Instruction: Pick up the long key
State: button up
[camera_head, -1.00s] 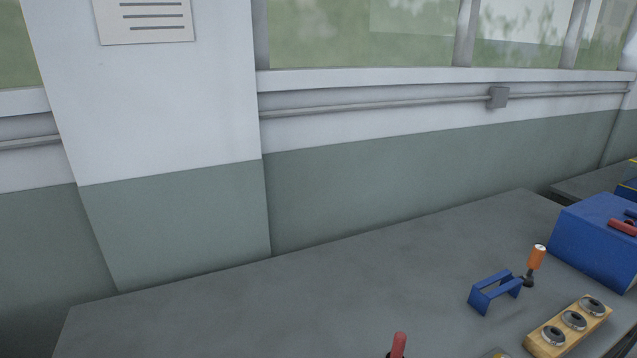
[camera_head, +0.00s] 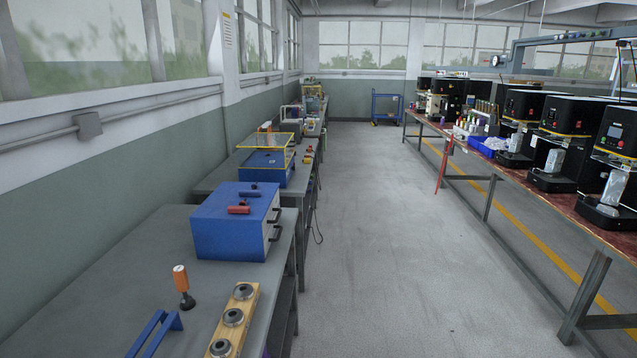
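I cannot make out a long key in the current head view. The near grey workbench (camera_head: 120,262) runs along the left wall. On it stand a small orange-handled tool (camera_head: 182,285), a blue bracket (camera_head: 150,334) cut by the bottom edge, and a wooden block (camera_head: 252,298) with round metal pieces set in it. A blue box (camera_head: 228,232) sits farther along, with a red item (camera_head: 238,210) and small dark-blue items on top. My gripper is not in view.
The grey floor aisle (camera_head: 370,220) is clear. More benches with a blue case (camera_head: 262,172) continue along the left wall. On the right, a long red-topped table (camera_head: 545,194) holds several black machines (camera_head: 565,130). A blue cart (camera_head: 387,108) stands at the far end.

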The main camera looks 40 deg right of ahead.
aim_at(246, 193)
jog(key=z, duration=0.55)
jog(key=i+l+u, duration=0.15)
jog(key=u, duration=0.3)
jog(key=i+l+u, duration=0.2)
jog(key=u, duration=0.25)
jog(key=i+l+u, duration=0.1)
jog(key=l, duration=0.3)
jog(key=i+l, duration=0.2)
jog(key=l, duration=0.2)
jog(key=i+l+u, duration=0.15)
jog(key=l, duration=0.2)
jog(key=i+l, duration=0.15)
jog(key=l, duration=0.3)
jog(key=i+l+u, duration=0.15)
jog(key=l, duration=0.25)
jog(key=i+l, duration=0.1)
jog(key=l, duration=0.55)
jog(key=i+l, duration=0.15)
jog(key=l, duration=0.15)
